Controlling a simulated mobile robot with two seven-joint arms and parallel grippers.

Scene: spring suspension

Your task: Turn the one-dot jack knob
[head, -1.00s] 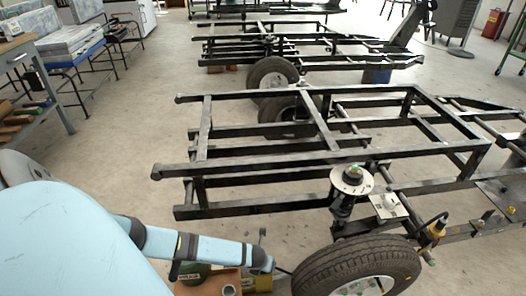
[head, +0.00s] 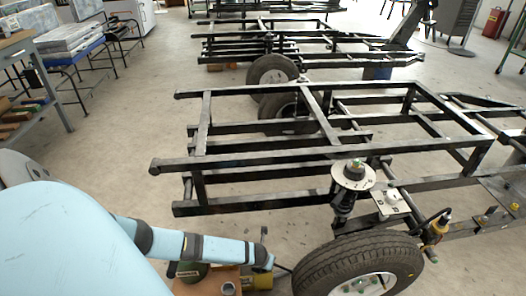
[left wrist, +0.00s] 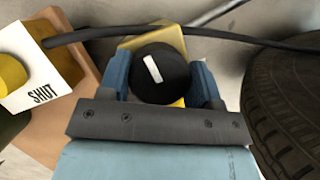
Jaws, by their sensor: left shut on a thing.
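A round black knob (left wrist: 160,73) with a white bar mark sits on a yellow body (left wrist: 168,38) in the left wrist view. The bar leans slightly from upright. My left gripper (left wrist: 161,82) has its blue fingers on both sides of the knob and is shut on it. No dot shows on the knob, so I cannot tell its marking. In the head view, the yellow body (head: 263,282) is low beside the front tire (head: 358,262), and my left gripper (head: 264,262) largely hides the knob. My right gripper is not in view.
A white block marked SHUT (left wrist: 42,75), with a yellow knob (left wrist: 10,75), is left of the gripper. A black cable crosses behind the knob. The black chassis (head: 300,155) stands above, with a spring strut plate (head: 353,176). Another yellow device (head: 436,232) is at right.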

